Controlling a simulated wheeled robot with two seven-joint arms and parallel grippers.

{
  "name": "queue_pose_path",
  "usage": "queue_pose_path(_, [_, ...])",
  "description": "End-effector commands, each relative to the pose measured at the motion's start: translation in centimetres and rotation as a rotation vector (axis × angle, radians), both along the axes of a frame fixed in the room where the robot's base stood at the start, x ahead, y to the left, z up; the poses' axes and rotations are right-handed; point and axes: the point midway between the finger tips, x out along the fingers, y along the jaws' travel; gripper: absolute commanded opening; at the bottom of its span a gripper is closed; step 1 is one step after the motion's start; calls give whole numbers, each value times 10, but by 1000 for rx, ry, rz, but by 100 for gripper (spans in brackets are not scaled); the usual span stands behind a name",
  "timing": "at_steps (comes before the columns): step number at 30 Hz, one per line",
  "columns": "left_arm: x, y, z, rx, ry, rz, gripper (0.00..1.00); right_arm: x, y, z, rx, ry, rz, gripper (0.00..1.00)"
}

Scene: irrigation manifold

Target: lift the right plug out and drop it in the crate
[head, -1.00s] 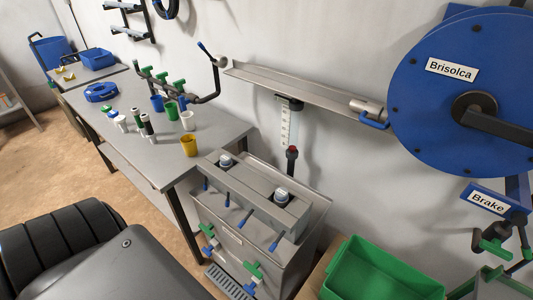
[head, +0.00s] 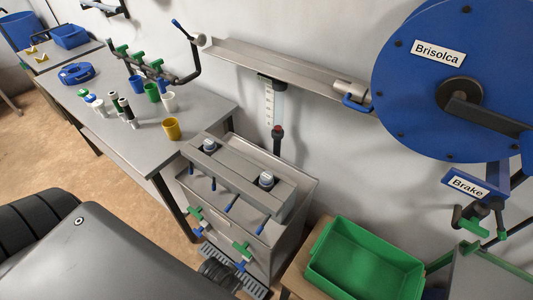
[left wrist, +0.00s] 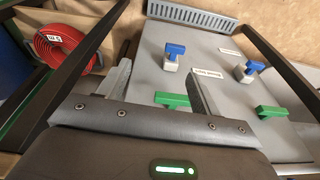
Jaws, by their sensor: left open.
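The right plug (head: 267,179) is a grey-white cap seated in the top bar (head: 238,178) of the grey tank in the head view. A similar left plug (head: 210,146) sits in the same bar. The green crate (head: 365,262) is open and empty, to the right of the tank. My left gripper (left wrist: 158,70) is open and empty in the left wrist view, by the tank's front face with its blue and green handles. Neither plug shows in that view. My right gripper is not in view.
Blue levers (head: 231,202) stick out from the bar's front. Green and blue valves (head: 241,250) project from the tank front above a floor grate. A table (head: 150,150) with cups stands to the left. A big blue reel (head: 440,70) hangs at upper right. A red hose coil (left wrist: 62,50) shows in the wrist view.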

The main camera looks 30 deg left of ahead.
Motion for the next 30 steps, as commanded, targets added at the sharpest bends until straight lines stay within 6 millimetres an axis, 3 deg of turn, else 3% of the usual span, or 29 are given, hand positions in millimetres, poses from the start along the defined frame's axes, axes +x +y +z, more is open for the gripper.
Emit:
queue_pose_path(1, [8, -2, 30, -3, -18, 1, 65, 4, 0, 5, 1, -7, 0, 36])
queue_pose_path(6, [27, -8, 112, -10, -68, -13, 65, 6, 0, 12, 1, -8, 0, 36])
queue_pose_path(9, [50, -22, 154, -22, -138, -72, 65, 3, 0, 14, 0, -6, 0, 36])
queue_pose_path(14, [99, -60, 194, -45, -282, -221, 65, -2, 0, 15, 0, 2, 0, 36])
queue_pose_path(20, [168, -134, 245, -79, -524, -513, 65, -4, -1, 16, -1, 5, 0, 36])
queue_pose_path(24, [209, -211, 292, -97, -739, -885, 65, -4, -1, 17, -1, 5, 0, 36])
queue_pose_path(27, [218, -251, 313, -93, -833, -1177, 65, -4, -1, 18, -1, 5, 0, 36])
queue_pose_path(30, [219, -267, 318, -67, -848, -1464, 65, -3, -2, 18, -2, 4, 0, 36])
